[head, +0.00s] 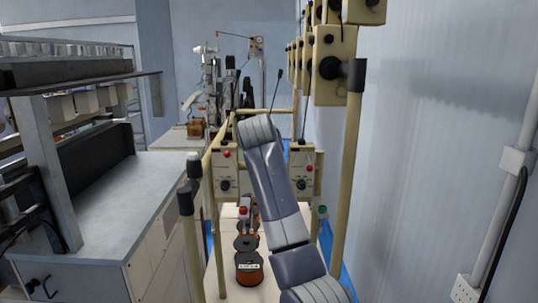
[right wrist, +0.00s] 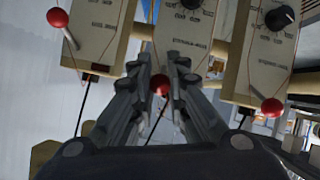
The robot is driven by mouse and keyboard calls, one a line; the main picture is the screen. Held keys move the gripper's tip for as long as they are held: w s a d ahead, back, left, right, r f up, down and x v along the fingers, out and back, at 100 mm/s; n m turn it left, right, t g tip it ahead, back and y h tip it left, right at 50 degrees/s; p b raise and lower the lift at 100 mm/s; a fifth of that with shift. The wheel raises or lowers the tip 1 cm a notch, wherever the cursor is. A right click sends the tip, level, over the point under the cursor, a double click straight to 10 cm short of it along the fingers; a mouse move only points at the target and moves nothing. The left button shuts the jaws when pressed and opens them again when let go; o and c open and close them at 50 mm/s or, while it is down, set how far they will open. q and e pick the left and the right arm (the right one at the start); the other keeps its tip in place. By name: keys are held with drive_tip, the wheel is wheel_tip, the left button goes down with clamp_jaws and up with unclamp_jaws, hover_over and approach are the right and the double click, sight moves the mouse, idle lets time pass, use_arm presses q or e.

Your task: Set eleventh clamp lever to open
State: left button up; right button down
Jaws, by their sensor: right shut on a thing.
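My right gripper (right wrist: 161,72) reaches up in the right wrist view to a cream control box (right wrist: 182,28) with a dial. Its two fingers are closed around a clamp lever with a red ball knob (right wrist: 160,85), which shows between them. I cannot tell which number this lever has, and its stem is mostly hidden. Other red-knobbed levers show on the box at left (right wrist: 58,18) and the box at right (right wrist: 271,107). In the head view my right arm hides the gripper and the lever. My left gripper is not in view.
In the head view, a grey-topped cabinet (head: 120,190) stands at the left. Cream posts (head: 352,150) and upper control boxes (head: 335,65) flank my arm near the right wall. Dark orange-based spools (head: 249,267) stand low in the middle.

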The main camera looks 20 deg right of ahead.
drive_tip(key=shift+r, duration=0.25)
drive_tip(key=c, duration=1.5)
unclamp_jaws()
drive_tip(key=shift+f, duration=0.1)
drive_tip(key=v, duration=1.2)
drive_tip(key=shift+f, duration=0.1)
